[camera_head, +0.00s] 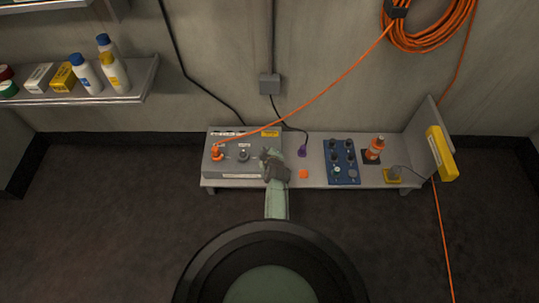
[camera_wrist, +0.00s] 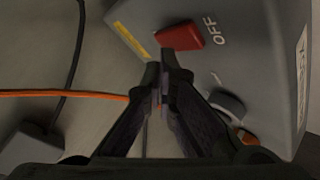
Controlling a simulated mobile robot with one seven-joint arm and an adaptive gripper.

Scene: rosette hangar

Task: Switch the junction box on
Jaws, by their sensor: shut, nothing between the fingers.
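The junction box (camera_head: 228,166) is a grey box at the left end of a low bench, with an orange plug (camera_head: 217,152) and a dark knob (camera_head: 243,155) on its face. My gripper (camera_head: 268,155) is over its right part and hides what lies there. In the wrist view the box (camera_wrist: 262,55) fills the upper right. A red switch (camera_wrist: 180,37) sits on it beside the printed word OFF (camera_wrist: 215,32). My gripper (camera_wrist: 160,85) is shut and empty, its fingertips close below the red switch in the picture. I cannot tell whether they touch the box.
An orange cable (camera_head: 325,88) runs from the plug to a wall coil (camera_head: 430,45). A shelf (camera_head: 140,85) holds bottles at left.

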